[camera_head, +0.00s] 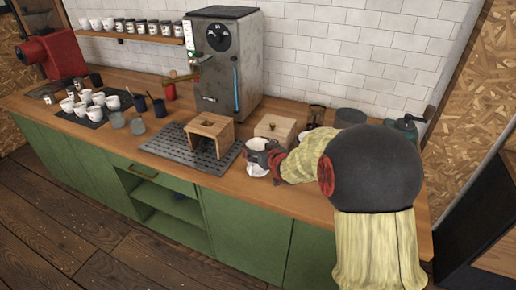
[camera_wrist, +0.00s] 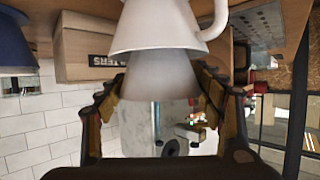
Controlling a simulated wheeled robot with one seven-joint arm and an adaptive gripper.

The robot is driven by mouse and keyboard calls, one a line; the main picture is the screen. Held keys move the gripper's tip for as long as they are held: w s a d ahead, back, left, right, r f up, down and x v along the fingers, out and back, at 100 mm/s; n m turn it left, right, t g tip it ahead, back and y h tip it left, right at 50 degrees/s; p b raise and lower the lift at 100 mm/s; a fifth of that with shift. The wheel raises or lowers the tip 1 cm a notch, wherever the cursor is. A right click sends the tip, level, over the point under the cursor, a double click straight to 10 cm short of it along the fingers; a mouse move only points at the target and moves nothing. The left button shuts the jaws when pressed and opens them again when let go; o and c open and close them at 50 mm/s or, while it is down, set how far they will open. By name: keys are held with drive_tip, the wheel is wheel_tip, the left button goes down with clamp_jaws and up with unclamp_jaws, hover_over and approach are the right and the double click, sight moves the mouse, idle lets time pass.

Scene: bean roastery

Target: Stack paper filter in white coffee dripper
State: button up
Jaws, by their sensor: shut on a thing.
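My gripper (camera_wrist: 163,84) is shut on the paper filter (camera_wrist: 165,72), a pale greyish cone between its two fingers. The wrist view is upside down, so the filter's wide end faces up. The white coffee dripper (camera_wrist: 157,28), with a side handle, overlaps the filter's narrow end; I cannot tell whether that end is inside it or behind its rim. In the head view my gripper (camera_head: 272,158) is at the white dripper (camera_head: 256,170) near the counter's front edge.
A box with partly readable lettering (camera_wrist: 85,45) is behind the dripper. A wooden stand (camera_head: 210,132) is on a dark perforated mat (camera_head: 168,147). The espresso machine (camera_head: 222,70) stands behind. Several white cups (camera_head: 82,103) are at left.

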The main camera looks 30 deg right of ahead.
drive_tip(key=shift+s+f, duration=0.1)
drive_tip(key=shift+f, duration=0.45)
drive_tip(key=o, duration=0.7)
drive_tip(key=shift+f, duration=0.25)
drive_tip(key=shift+r, duration=0.2)
drive_tip(key=s+a+r+g+h+p, duration=0.15)
drive_tip(key=s+a+r, duration=0.25)
drive_tip(key=s+r, duration=0.45)
drive_tip(key=s+a+r+g+p, duration=0.25)
drive_tip(key=s+r, duration=0.25)
drive_tip(key=s, duration=0.6)
drive_tip(key=s+a+g+y, duration=0.1)
drive_tip(key=s+a+g, duration=0.1)
drive_tip(key=s+a, duration=0.4)
drive_tip(key=s+a+r+n+g+y, duration=0.1)
drive_tip(key=s+a+y, duration=0.1)
drive_tip(key=s+a, duration=0.5)
drive_tip(key=s, duration=0.5)
drive_tip(key=shift+s+g, duration=0.25)
drive_tip(key=shift+g, duration=0.15)
